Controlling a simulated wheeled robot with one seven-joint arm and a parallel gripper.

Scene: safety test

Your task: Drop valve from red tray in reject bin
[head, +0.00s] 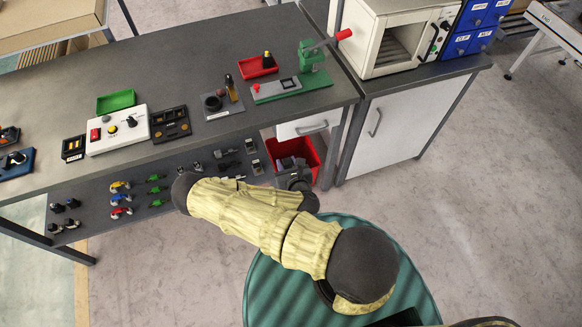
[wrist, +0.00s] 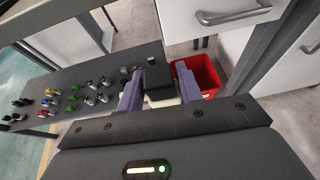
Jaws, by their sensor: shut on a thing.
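My gripper (wrist: 157,88) is shut on a dark blocky thing (wrist: 158,78) with a pale lower part, held between two purple-grey fingers in the wrist view. I cannot tell for sure whether it is a valve. In the head view my gripper (head: 294,180) is beside the bench's front, just in front of the red reject bin (head: 312,152). In the wrist view the bin (wrist: 210,78) is just beyond and right of the fingers, its near side partly hidden. The red tray (head: 247,70) sits on the bench with a small black and yellow thing (head: 268,59) on it.
The grey bench (head: 200,52) carries a green tray (head: 116,101), a white control box (head: 118,129) and a green press (head: 312,57). A drawer (head: 303,128) hangs above the bin. A lower shelf (head: 165,222) holds several small coloured parts.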

